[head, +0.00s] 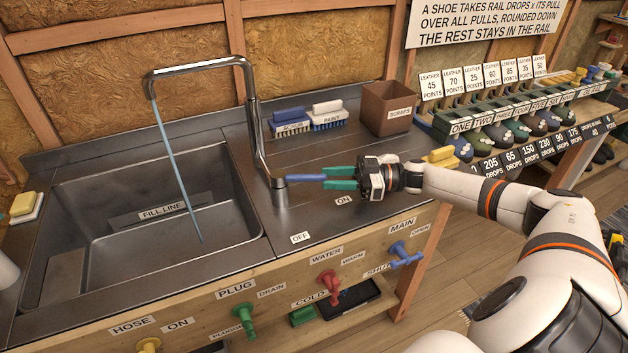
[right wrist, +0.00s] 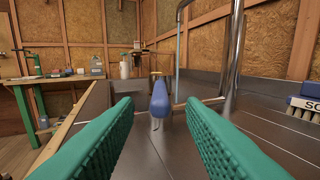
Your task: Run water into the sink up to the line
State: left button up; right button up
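The metal sink (head: 232,228) has a "FILL LINE" label (head: 162,211) on its inner wall. A thin blue stream of water (head: 172,150) falls from the spout of the tall tap (head: 258,140) into the basin. I cannot make out a water level. The blue tap lever (head: 303,178) points right, on the side of the "ON" label (head: 344,200), away from "OFF" (head: 300,237). My right gripper (head: 328,178) is open at the lever's tip. In the right wrist view the blue lever (right wrist: 160,98) lies between the spread green fingers, apart from both. My left gripper is out of view.
Front-panel levers include yellow hose (head: 150,345), green plug (head: 244,318), red water (head: 328,284) and blue main (head: 403,256). Brushes (head: 327,116) and a brown scraps bin (head: 388,108) stand behind the gripper. A sponge (head: 23,203) sits left of the sink.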

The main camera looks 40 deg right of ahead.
jog(key=shift+b+v, duration=0.3)
jog(key=shift+v, duration=2.5)
dwell(5.2)
